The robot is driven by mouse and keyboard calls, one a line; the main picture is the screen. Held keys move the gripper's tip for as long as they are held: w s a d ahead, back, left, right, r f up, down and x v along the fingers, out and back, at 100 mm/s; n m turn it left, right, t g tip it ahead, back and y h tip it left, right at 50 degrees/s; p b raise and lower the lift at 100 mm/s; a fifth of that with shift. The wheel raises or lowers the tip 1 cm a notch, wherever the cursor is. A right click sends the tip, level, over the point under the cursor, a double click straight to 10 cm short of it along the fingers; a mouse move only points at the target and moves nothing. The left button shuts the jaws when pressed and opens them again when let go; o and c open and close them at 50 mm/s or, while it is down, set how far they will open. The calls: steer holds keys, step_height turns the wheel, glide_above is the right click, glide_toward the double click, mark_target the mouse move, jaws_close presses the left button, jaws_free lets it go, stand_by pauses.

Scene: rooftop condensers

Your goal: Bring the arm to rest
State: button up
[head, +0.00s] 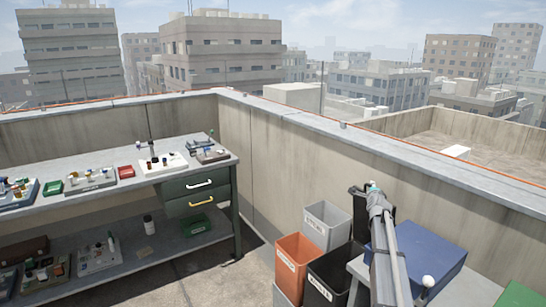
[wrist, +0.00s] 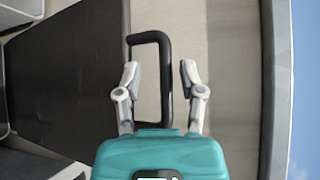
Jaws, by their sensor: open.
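My gripper (head: 371,187) is at the far end of my raised arm in the head view, in front of the parapet wall and above the bins. In the wrist view its two pale fingers (wrist: 159,72) stand apart on the teal body, so it is open. I see nothing clamped by the fingers.
A grey bin (head: 328,224), an orange bin (head: 296,262) and black bins (head: 334,274) stand below the gripper. A blue box (head: 418,258) is close right of my arm. A workbench (head: 75,196) with small parts stands left; the parapet wall (head: 310,160) runs behind.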

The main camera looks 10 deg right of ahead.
steer(key=s+a+f+n+g+y+p, duration=0.25)
steer(key=s+a+n, duration=0.4)
steer(key=a, duration=0.65)
steer(key=s+a+f+n+g+y+p, duration=0.2)
steer(key=s+a+f+n+g+y, duration=0.15)
steer(key=s+a+n, duration=0.6)
steer(key=s+a+n+g+p, duration=0.2)
steer(key=s+a, duration=0.5)
steer(key=s, duration=0.5)
steer(key=s+a+n+g+p, duration=0.2)
steer(key=s+a+n+g, duration=0.3)
steer(key=s, duration=0.7)
steer(key=a+g, duration=0.2)
steer(key=a, duration=0.1)
steer(key=shift+s+f+h, duration=0.25)
steer(key=shift+f+h, duration=0.1)
steer(key=shift+h, duration=0.05)
